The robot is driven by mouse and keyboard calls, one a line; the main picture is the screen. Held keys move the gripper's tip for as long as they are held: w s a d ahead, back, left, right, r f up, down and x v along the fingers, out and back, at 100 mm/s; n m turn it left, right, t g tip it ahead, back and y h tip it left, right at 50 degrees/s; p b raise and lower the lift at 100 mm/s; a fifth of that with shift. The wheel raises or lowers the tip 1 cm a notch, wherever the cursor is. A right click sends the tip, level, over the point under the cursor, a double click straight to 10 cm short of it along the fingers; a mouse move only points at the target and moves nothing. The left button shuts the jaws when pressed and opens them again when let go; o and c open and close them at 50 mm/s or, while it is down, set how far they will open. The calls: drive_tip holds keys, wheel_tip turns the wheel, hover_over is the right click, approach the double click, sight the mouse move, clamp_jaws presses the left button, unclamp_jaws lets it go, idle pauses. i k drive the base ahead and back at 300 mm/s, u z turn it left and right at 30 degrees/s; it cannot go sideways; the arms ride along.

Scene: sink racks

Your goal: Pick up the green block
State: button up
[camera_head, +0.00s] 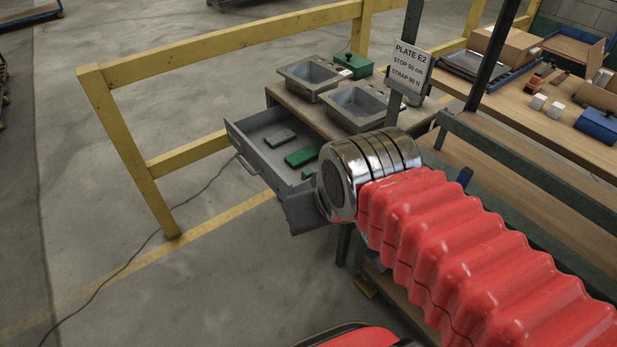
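A green block (301,157) lies flat in the open grey drawer (240,143) under the sink bench. A second small green piece (308,174) shows near it, mostly hidden by my arm's end. A dark grey block (281,138) lies in the drawer behind the green block. My gripper (306,211) is at the end of my arm, by the drawer's near right corner; the dark grey part there blends with the drawer. Its fingers cannot be made out, nor whether they hold anything.
Two metal sinks (311,75) and a green box (353,65) stand on the bench. A sign (409,66) hangs on a dark post to the right. A yellow rail (190,155) runs behind and left of the drawer.

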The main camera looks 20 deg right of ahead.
sight(307, 172)
drive_tip(key=u, duration=1.5)
drive_tip(key=i, duration=1.3)
drive_tip(key=z, duration=1.7)
